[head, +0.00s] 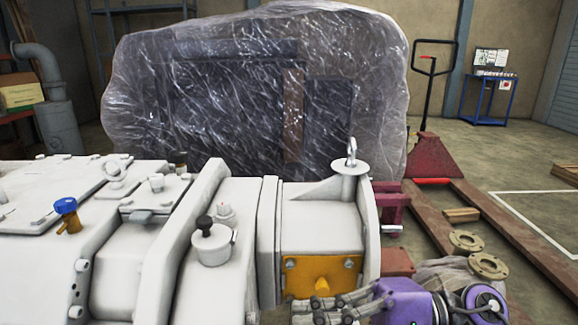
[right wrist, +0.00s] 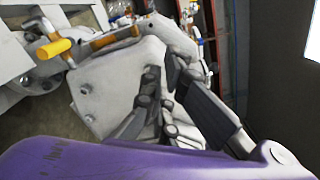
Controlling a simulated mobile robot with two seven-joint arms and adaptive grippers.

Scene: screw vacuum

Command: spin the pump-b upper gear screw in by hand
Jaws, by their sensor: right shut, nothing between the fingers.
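The pale grey pump (head: 220,240) fills the lower left and middle of the head view. I cannot tell which of these is the upper gear screw. My right gripper (head: 314,309) is just below and in front of the orange plate; its fingers are shut and empty. Contact cannot be told. My left gripper is out of view.
A plastic-wrapped bulk (head: 250,95) stands behind the pump. A red pallet jack (head: 435,155), flanged discs (head: 488,266) and wooden beams are at the right. In the right wrist view, a yellow-handled part (right wrist: 52,48) is at upper left. Open floor lies at far right.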

